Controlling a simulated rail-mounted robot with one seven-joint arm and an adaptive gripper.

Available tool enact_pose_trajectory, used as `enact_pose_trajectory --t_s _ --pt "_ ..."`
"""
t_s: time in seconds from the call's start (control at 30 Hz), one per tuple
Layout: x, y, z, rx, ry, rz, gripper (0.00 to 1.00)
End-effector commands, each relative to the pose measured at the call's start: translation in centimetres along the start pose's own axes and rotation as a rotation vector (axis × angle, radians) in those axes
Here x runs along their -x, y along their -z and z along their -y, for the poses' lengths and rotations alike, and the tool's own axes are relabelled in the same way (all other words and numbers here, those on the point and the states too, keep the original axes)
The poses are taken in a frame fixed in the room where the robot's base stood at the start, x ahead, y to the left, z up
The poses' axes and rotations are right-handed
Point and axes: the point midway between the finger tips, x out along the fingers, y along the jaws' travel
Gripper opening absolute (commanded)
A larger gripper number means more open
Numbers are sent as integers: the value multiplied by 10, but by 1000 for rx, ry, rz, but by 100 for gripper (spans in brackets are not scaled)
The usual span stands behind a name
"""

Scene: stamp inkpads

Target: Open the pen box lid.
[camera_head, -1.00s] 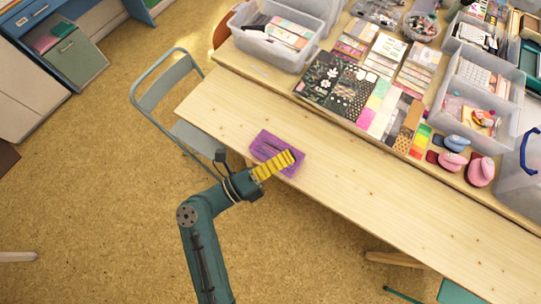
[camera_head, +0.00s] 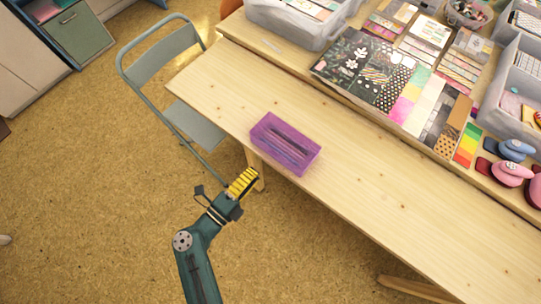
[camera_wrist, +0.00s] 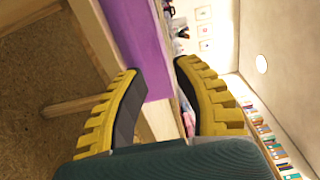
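The purple pen box (camera_head: 267,129) lies on the wooden table close to its near edge. Dark, slim pen-like shapes show along its middle. I cannot tell whether its lid is shut or see-through. My gripper (camera_head: 245,176) has yellow ribbed fingers and is below and left of the box in the head view, apart from it and beyond the table's near edge. In the wrist view my gripper (camera_wrist: 158,66) is open, with nothing held between its fingers. A purple side of the box (camera_wrist: 143,40) shows ahead, between and above the fingers.
The wooden table (camera_head: 400,200) is bare right of the box. A raised shelf behind holds patterned papers (camera_head: 365,65), clear bins (camera_head: 295,22) and stamps (camera_head: 512,172). A folding chair (camera_head: 160,55) stands at the table's left end.

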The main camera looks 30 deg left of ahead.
Motion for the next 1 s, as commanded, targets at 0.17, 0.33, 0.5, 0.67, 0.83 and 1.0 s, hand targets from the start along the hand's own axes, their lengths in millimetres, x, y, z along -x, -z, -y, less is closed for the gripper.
enact_pose_trajectory --t_s 0.17,0.33,0.5,0.67,0.83,1.0 --pt "-44 1 -3 -2 1 -7 30" --pt "-72 1 -2 -1 0 -3 30" --pt "-82 0 -1 2 0 0 30" --pt "-82 0 0 2 0 0 30" --pt "-82 0 0 1 0 0 11" --pt "-82 0 0 1 0 0 0"
